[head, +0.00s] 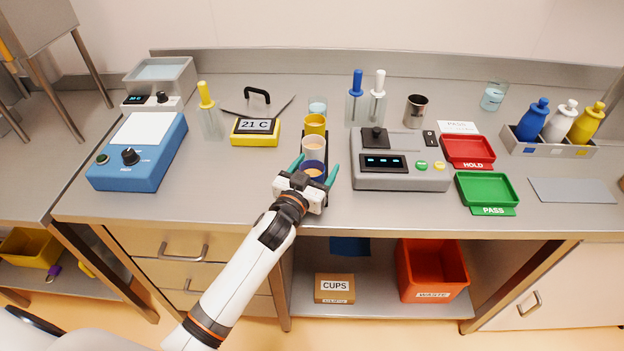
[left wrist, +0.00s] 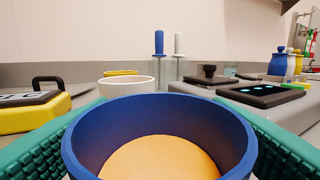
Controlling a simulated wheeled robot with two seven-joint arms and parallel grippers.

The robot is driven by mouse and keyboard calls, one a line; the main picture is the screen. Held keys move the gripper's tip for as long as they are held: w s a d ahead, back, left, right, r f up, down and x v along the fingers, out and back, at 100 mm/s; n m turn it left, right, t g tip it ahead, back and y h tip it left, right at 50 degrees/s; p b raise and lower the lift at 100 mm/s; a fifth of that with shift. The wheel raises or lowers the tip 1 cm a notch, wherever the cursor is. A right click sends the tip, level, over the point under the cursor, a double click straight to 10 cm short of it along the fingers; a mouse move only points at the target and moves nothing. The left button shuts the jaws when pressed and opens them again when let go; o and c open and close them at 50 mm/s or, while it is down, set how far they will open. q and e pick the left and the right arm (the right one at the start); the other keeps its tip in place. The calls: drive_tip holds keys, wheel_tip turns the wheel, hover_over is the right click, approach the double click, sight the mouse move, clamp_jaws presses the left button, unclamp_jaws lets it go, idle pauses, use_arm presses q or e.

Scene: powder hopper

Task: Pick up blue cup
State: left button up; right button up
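The blue cup (head: 313,163) stands upright nearest the bench front, at the near end of a row of cups, with tan-orange contents. In the left wrist view the blue cup (left wrist: 160,106) fills the lower middle, seen from just above its rim. My left gripper (head: 317,166) reaches in from the front with one green-padded finger on each side of the cup. The fingers look spread wider than the cup in the head view; finger contact is hard to judge in the wrist view. My right gripper is not in view.
Behind the blue cup stand a white cup (head: 314,142), a yellow cup (head: 315,119) and a clear cup (head: 318,102). A grey scale (head: 400,180) sits close on the right. A yellow 21 C display (head: 255,138) is to the left. Bench space at front left is clear.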

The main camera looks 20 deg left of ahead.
use_arm(q)
drive_tip(key=c, duration=0.9)
drive_tip(key=shift+r, duration=0.2)
